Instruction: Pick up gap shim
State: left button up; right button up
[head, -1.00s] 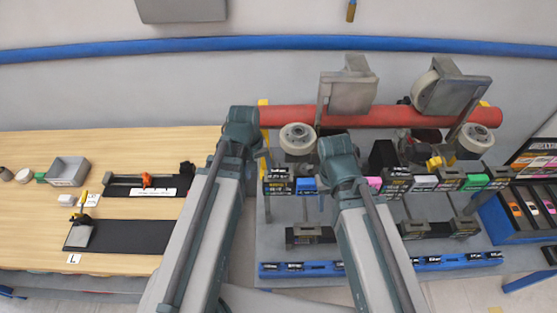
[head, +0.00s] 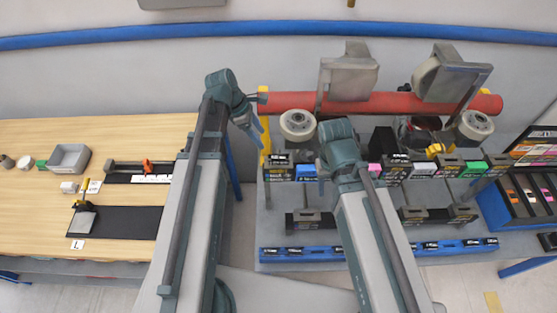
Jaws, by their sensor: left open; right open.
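I cannot pick out the gap shim with certainty at this size. The coaster train, with grey seats (head: 348,80), pale wheels (head: 297,124) and a red tube (head: 390,103), stands at the centre right. My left gripper (head: 255,128) is open and empty, just left of the train, by a yellow upright (head: 264,122). My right gripper (head: 338,175) is open in front of the train, above the row of small labelled bins (head: 306,171); its own arm partly hides its fingers.
A wooden table (head: 130,128) at the left holds a grey tray (head: 68,158), black fixtures (head: 125,222) and an orange piece (head: 147,165). A blue rail (head: 283,253) lies in front of the bins. A blue rack (head: 510,208) stands at the right. A gap separates table and train.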

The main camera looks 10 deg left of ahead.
pick_arm(q)
jog(key=b, duration=0.7)
send_over(278, 157)
jog(key=s+a, duration=0.1)
jog(key=a, duration=0.2)
notch_tip(278, 157, down, 7)
jog(key=shift+s+f, duration=0.15)
jog(key=shift+d+f+b, duration=0.2)
jog(key=shift+f+b, duration=0.1)
jog(key=shift+b, duration=0.05)
jog(key=b+x, duration=0.4)
jog(key=x, duration=0.1)
jog(key=shift+w+d+f+b, duration=0.1)
jog(key=shift+w+b, duration=0.25)
jog(key=shift+w, duration=0.05)
grip_shut()
